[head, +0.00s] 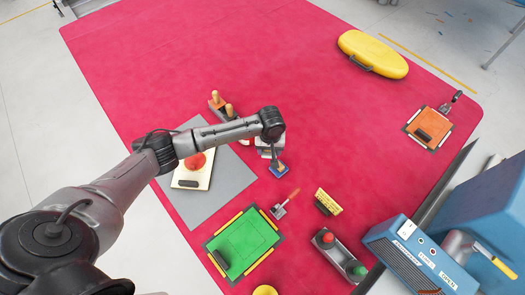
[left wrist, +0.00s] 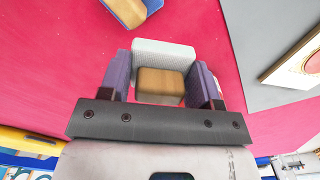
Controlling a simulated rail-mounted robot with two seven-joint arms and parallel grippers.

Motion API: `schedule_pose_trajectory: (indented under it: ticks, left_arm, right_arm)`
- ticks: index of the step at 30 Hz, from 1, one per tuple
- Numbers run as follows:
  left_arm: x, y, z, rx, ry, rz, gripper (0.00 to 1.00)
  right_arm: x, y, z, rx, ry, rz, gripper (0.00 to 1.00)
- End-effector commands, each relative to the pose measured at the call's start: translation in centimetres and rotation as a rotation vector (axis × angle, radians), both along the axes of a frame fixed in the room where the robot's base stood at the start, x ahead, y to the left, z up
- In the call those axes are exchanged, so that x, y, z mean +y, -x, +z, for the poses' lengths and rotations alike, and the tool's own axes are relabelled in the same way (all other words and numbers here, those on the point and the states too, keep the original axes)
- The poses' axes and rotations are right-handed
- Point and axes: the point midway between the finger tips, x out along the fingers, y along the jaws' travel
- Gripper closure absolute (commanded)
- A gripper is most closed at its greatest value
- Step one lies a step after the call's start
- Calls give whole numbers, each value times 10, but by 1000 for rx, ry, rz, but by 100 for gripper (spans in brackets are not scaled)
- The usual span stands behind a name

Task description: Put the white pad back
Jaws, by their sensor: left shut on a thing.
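The white pad (left wrist: 165,49) has a wooden block (left wrist: 160,80) as its grip. In the left wrist view my left gripper (left wrist: 159,83) is shut on that block, with one purple finger on each side. In the head view my left gripper (head: 270,147) is over the red mat, just right of the grey sheet, and the pad is mostly hidden by the arm. A blue pad with wood on it (head: 278,169) is close beside the gripper; it also shows in the left wrist view (left wrist: 126,10). My right gripper is not in view.
A pale board with a red disc (head: 192,172) lies on the grey sheet (head: 207,205). A green tray (head: 246,244), red-handled scraper (head: 285,204), yellow brush (head: 327,201) and grey trough (head: 337,258) lie nearer. Wooden-handled tools (head: 222,104) stand behind my arm.

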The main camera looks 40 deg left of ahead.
Motion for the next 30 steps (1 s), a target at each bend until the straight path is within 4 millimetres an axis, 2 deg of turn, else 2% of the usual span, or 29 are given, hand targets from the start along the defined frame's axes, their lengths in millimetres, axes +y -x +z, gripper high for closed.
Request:
schedule_pose_trajectory:
  ticks: [3, 9, 16, 24, 30]
  left_arm:
    - [20, -3, -12, 0, -2, 2, 61]
    - [36, -6, -22, 0, 0, 0, 61]
    - [39, -7, -30, 0, 0, -1, 61]
    - [38, -7, -62, 1, 0, -2, 61]
    - [38, -7, -63, -1, -1, -3, 61]
  right_arm:
    - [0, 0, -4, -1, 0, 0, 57]
    - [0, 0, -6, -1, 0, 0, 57]
    - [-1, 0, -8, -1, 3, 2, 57]
    - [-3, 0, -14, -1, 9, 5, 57]
    - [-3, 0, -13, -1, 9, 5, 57]
